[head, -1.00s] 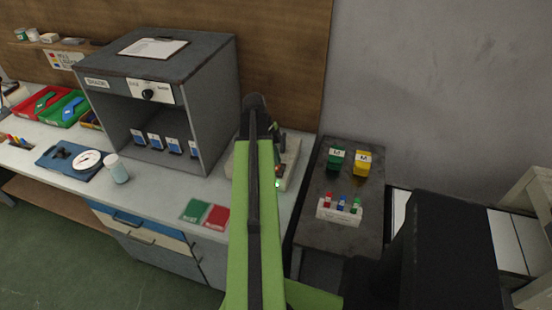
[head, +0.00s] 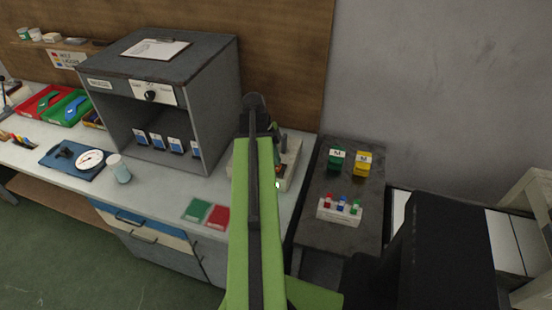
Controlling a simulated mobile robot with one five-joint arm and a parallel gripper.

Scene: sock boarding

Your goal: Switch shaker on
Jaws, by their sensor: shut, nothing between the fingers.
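A pale box-shaped device, which seems to be the shaker (head: 292,160), stands at the right end of the bench. My green arm hides its left part. A small green light (head: 277,185) shows at its front, with a reddish-brown spot just above it; I cannot make out the switch position. My gripper (head: 276,129) shows only as a small dark part beside the arm's top, over the device. It is shut and empty. Its fingertips are mostly hidden, so I cannot tell whether they touch the device.
A grey open-fronted cabinet (head: 218,105) with a dial stands left of the arm. Green (head: 197,210) and red (head: 216,217) mats lie at the bench front. A dark side table (head: 335,240) at right holds green and yellow blocks and a small rack of coloured-topped items.

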